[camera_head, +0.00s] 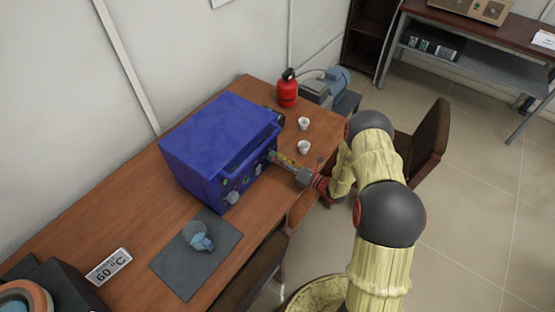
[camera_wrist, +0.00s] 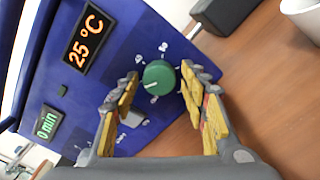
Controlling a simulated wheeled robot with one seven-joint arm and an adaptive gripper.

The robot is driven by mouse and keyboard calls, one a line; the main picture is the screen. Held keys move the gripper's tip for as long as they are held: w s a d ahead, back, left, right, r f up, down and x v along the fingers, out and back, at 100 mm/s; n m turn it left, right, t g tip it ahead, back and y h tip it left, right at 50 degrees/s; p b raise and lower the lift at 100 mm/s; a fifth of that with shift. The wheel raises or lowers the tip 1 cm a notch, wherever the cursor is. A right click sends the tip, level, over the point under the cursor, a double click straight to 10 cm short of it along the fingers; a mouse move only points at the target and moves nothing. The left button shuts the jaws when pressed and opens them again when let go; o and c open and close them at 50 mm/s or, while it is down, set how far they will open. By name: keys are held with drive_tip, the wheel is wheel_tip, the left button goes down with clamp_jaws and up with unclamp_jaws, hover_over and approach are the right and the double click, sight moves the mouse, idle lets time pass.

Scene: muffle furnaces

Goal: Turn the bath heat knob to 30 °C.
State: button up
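The blue bath (camera_head: 220,140) stands on the wooden table in the head view. Its blue front panel fills the left of the wrist view. In the head view my gripper (camera_head: 277,157) is at the panel's right part.
A flask (camera_head: 198,238) lies on a dark mat (camera_head: 170,263) in front. A sign reading 60 °C (camera_head: 108,266) lies at left. A chair (camera_head: 430,140) stands right of the table.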

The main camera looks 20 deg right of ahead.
drive_tip(key=shift+o, duration=0.5)
drive_tip(key=shift+s, duration=0.1)
drive_tip(key=v, duration=1.1)
drive_tip(key=shift+s+d, duration=0.25)
drive_tip(key=shift+d, duration=0.1)
drive_tip(key=s+a+r+n+g+y, duration=0.3)
drive_tip(key=a+r+n+g, duration=0.6)
drive_tip(key=r+n, duration=0.4)
drive_tip(key=s+a+r+n+g+h, duration=0.2)
drive_tip(key=s+a+r+n+g, duration=0.2)
drive_tip(key=s+a+r+n, duration=0.45)
drive_tip(key=s+d+r+n+t+h, duration=0.2)
drive_tip(key=s+d+r+n+h, duration=0.2)
drive_tip(key=s+r+n+h, duration=0.2)
drive_tip(key=s+d+r+n+t+h, duration=0.2)
drive_tip(key=s+d+r+n+h, duration=0.3)
drive_tip(key=s+r+n, duration=0.4)
drive_tip(key=shift+s+r+n+h, duration=0.3)
drive_tip(key=shift+s+n+h, duration=0.2)
drive_tip(key=shift+s+n, duration=0.35)
